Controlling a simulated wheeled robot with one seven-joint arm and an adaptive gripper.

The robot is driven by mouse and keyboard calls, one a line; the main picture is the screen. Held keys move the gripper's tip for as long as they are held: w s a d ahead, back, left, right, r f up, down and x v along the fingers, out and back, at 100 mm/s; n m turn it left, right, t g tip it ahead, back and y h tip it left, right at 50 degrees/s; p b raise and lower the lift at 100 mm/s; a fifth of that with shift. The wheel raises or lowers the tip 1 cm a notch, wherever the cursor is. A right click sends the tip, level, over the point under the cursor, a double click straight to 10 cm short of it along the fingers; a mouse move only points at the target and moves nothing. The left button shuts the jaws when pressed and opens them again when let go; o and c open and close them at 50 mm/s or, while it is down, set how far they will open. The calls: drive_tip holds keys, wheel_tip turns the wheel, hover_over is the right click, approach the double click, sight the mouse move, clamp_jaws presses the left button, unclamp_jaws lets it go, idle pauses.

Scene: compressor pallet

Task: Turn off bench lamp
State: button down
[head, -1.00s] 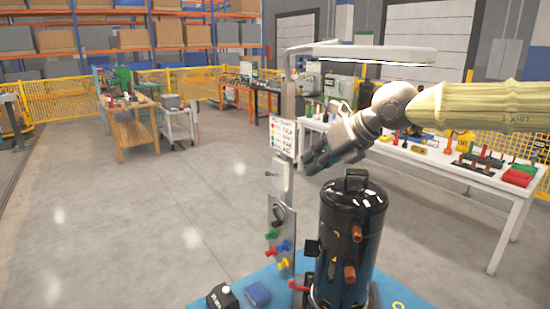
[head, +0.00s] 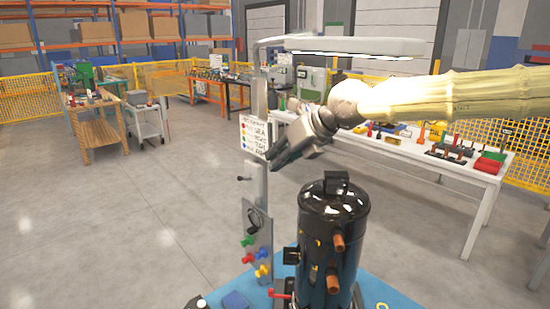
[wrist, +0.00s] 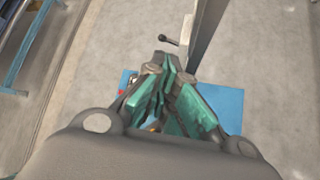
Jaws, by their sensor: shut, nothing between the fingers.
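The bench lamp (head: 355,46) is a long pale bar on a grey post (head: 263,105), with a bright lit strip along its underside. A small lever with a dark knob (head: 241,178) sticks out to the left of the post, below a label sign. The lever also shows in the wrist view (wrist: 169,40), beyond the fingertips and left of the post. My gripper (head: 272,162) is shut and empty, beside the post and slightly above the lever's height in the head view. Its green-padded fingers (wrist: 168,70) meet in the wrist view, apart from the lever.
A black compressor tank (head: 331,240) stands on a blue pallet (head: 375,294) below my arm. A panel with coloured knobs (head: 257,238) is below the lever. A white table (head: 468,178) with tools is behind. Open floor lies to the left.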

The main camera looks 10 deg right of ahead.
sight(249, 178)
drive_tip(key=p+x, duration=0.1)
drive_tip(key=x, duration=1)
drive_tip(key=shift+w+a+f+p, duration=0.1)
drive_tip(key=shift+w+f+p, duration=0.1)
drive_tip(key=shift+p, duration=0.15)
